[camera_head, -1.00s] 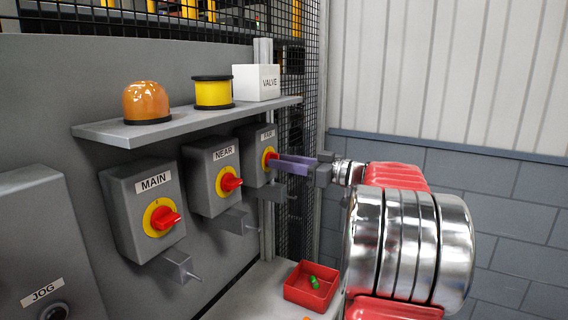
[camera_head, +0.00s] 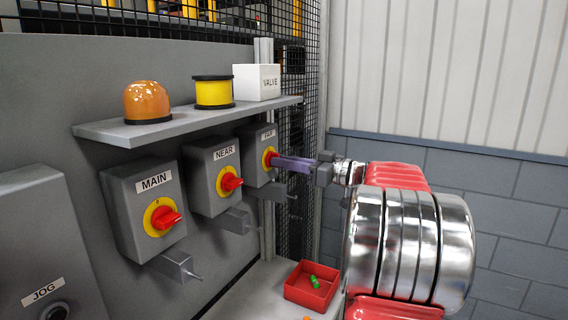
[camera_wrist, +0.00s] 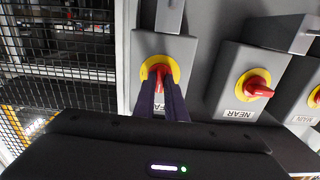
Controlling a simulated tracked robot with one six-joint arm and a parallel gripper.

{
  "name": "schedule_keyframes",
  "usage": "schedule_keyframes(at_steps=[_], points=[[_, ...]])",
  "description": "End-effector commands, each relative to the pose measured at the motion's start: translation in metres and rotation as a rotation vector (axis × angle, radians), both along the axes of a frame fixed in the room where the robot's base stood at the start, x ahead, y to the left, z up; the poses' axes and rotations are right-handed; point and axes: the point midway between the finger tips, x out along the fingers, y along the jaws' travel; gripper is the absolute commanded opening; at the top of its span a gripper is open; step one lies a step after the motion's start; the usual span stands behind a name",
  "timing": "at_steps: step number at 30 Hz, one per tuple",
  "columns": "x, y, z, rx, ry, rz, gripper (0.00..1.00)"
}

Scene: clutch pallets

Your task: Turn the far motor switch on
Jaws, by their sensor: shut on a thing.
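The far switch box (camera_head: 252,171) is grey with a label partly readable as FAR, third from the left under the shelf. Its red knob on a yellow disc (camera_head: 266,159) is at the tips of my gripper (camera_head: 274,161). In the wrist view, the purple fingers of my gripper (camera_wrist: 162,80) are closed on the sides of the red knob (camera_wrist: 158,70), with the yellow disc (camera_wrist: 171,66) showing around it. The fingers hide part of the knob and label, so I cannot tell its exact angle.
The NEAR switch (camera_head: 230,182) and MAIN switch (camera_head: 164,217) are to the left. A shelf (camera_head: 190,122) above carries an orange lamp, a yellow spool and a VALVE box. A red tray (camera_head: 311,287) sits below. Mesh fencing (camera_head: 297,130) stands beside the far box.

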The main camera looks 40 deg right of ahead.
Motion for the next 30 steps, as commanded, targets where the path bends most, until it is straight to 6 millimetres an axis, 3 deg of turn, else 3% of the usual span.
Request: schedule_keyframes(at_steps=[11, 30], points=[[-0.0002, -0.0007, 0.0001, 0.186, 0.066, -0.001, 0.0], [0.0001, -0.0018, -0.0003, 0.746, 0.264, -0.003, 0.0]])
